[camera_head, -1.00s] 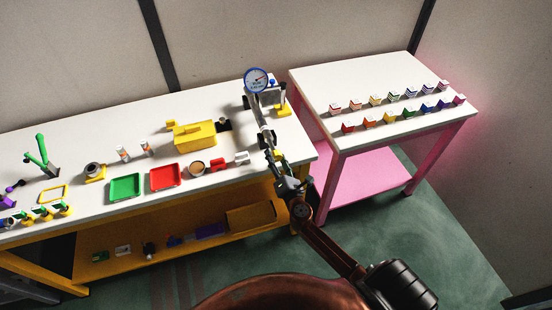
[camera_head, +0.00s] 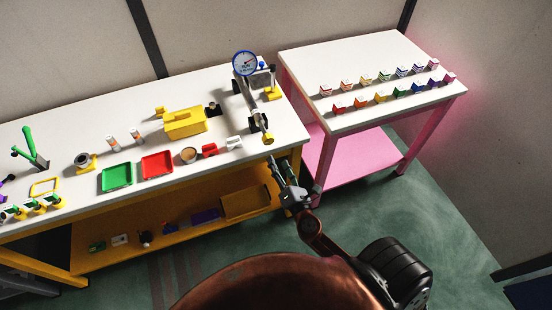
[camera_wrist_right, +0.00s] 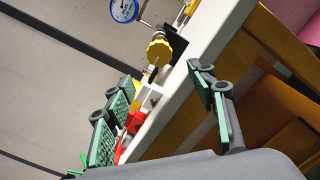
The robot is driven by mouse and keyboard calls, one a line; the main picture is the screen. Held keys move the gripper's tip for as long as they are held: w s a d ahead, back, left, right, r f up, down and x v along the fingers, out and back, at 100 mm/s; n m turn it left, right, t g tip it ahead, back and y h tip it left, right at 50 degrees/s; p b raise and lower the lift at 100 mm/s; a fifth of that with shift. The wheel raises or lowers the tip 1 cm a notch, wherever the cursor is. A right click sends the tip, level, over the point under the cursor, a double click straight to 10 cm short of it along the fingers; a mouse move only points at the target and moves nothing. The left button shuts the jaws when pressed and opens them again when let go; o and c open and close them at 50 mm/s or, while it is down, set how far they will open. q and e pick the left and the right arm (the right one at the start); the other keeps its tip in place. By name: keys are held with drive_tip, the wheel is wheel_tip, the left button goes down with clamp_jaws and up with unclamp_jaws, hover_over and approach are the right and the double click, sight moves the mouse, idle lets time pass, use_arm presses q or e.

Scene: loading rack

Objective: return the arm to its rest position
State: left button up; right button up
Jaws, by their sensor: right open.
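My right arm comes in from the lower right in the head view. Its gripper (camera_head: 279,170) is open and empty, just off the front edge of the white workbench (camera_head: 70,200) near its right end. In the right wrist view the open fingers (camera_wrist_right: 165,115) show green pads, with the bench edge and a yellow knob (camera_wrist_right: 158,52) beyond them. The gauge device (camera_head: 246,65) stands at the bench's right end, with a round dial and a yellow-ended part pointing to the front. My left gripper is not in view.
A green tray (camera_head: 116,177), a red tray (camera_head: 157,165) and a yellow box (camera_head: 185,123) are on the bench. A white-topped pink table (camera_head: 350,60) with rows of coloured blocks stands at the right. Green floor (camera_head: 400,215) is free in front of it.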

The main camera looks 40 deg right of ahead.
idle(0.5)
drive_tip(key=s+d+f+m+g+y, duration=0.1)
drive_tip(key=s+d+f+m+g, duration=0.2)
drive_tip(key=f, duration=1)
drive_tip(key=s+f+m+g, duration=0.3)
drive_tip(key=s+f+m, duration=0.15)
drive_tip(key=f, duration=0.95)
drive_tip(key=s+d+f+m+g+y, duration=0.1)
drive_tip(key=s+d+f+m+g, duration=0.2)
drive_tip(key=f, duration=1)
drive_tip(key=s+a+f+m+g+y, duration=0.1)
drive_tip(key=s+a+f+m+g, duration=0.15)
drive_tip(key=s+f, duration=0.6)
drive_tip(key=s+a+f+m+g, duration=0.15)
drive_tip(key=s+f+m, duration=0.25)
drive_tip(key=s+f, duration=0.5)
drive_tip(key=s+a+f+m+g, duration=0.1)
drive_tip(key=s+f+m, duration=0.1)
drive_tip(key=s, duration=0.7)
drive_tip(key=s+a+f+m+g+y, duration=0.1)
drive_tip(key=s+a+f+m+g, duration=0.1)
drive_tip(key=s, duration=0.8)
drive_tip(key=shift+f+m+g, duration=0.3)
drive_tip(key=shift+f+m, duration=0.45)
drive_tip(key=shift+m, duration=0.15)
